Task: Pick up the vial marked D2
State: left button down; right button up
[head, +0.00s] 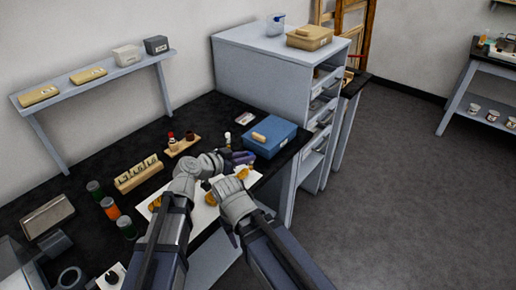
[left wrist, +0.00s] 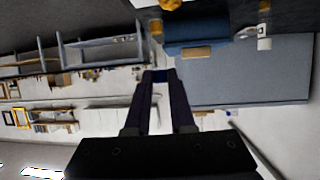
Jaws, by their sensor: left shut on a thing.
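My left gripper (head: 240,157) reaches to the right above the bench, in front of the blue box. In the left wrist view its fingers (left wrist: 158,75) are together on a small thing that looks dark between the tips; I cannot tell what it is or read a mark on it. A small light-capped vial (head: 227,138) stands just behind the left gripper; it also shows in the left wrist view (left wrist: 264,28), apart from the fingers. A wooden rack (head: 128,186) holds several small vials. No D2 mark is legible. My right gripper (head: 212,190) is low over the white sheet, its fingertips unclear.
A blue box (head: 283,141) stands right of the left gripper. Several lidded jars (head: 110,208) stand at left. A white sheet (head: 200,222) with orange pieces lies under my arms. A grey drawer cabinet (head: 262,75) closes the bench's far end.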

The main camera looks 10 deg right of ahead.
pick_arm(q)
jog(key=s+a, duration=0.5)
jog(key=a, duration=0.3)
jog(key=shift+s+a, duration=0.2)
